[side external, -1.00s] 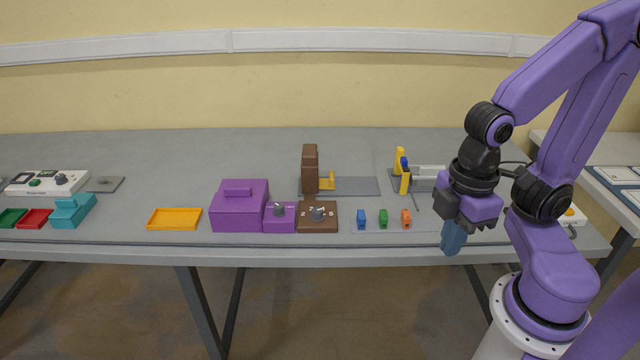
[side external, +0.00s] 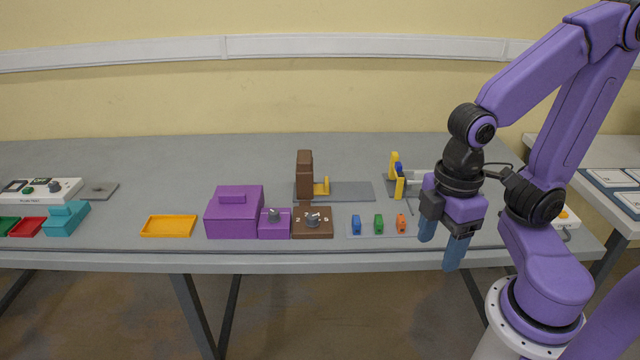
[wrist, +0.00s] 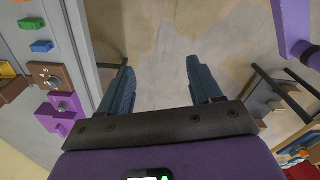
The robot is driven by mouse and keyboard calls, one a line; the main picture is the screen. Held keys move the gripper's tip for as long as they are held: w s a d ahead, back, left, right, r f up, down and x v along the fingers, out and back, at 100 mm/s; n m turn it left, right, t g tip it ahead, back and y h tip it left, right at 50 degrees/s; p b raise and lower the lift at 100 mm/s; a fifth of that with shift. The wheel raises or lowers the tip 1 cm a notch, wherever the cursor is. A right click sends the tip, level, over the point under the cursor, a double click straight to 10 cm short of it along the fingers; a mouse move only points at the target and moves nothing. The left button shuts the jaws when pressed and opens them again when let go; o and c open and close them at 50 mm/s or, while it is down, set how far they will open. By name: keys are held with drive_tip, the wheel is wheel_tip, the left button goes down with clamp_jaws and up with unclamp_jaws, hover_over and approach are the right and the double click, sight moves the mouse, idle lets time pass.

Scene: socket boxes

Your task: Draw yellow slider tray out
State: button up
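A shallow yellow-orange tray (side external: 168,226) lies on the table left of the purple box, its inside empty. A small yellow L-shaped piece (side external: 322,187) sits on a grey plate beside a brown upright block; I cannot tell whether it is a slider. Another upright yellow piece (side external: 395,175) with a blue part stands on a grey base further right. My gripper (side external: 440,243) is open and empty, in front of the table's front edge at the right, apart from all of these. In the wrist view, the open fingers (wrist: 160,88) have only floor between them.
A purple box (side external: 234,215), a purple knob block (side external: 274,226) and a brown knob block (side external: 313,224) stand near the front edge. Small blue, green and orange pieces (side external: 378,224) stand right of them. A teal block (side external: 66,218) is at left. The table's back is clear.

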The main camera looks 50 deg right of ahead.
drive_tip(key=shift+o, duration=1.2)
drive_tip(key=w+a+r, duration=0.1)
drive_tip(key=w+a, duration=0.1)
drive_tip(key=w, duration=0.5)
drive_tip(key=shift+w+a+m+y, duration=0.3)
drive_tip(key=shift+w+m, duration=0.1)
drive_tip(key=w, duration=0.6)
drive_tip(key=m+t+y, duration=0.2)
drive_tip(key=m+t, duration=0.1)
hover_over(327, 180)
drive_tip(key=s+d, duration=0.5)
wheel_tip(327, 180, down, 5)
drive_tip(key=x, duration=1.7)
drive_tip(key=shift+w+a+r, duration=0.1)
drive_tip(key=shift+a+r, duration=0.05)
drive_tip(key=shift+a, duration=0.2)
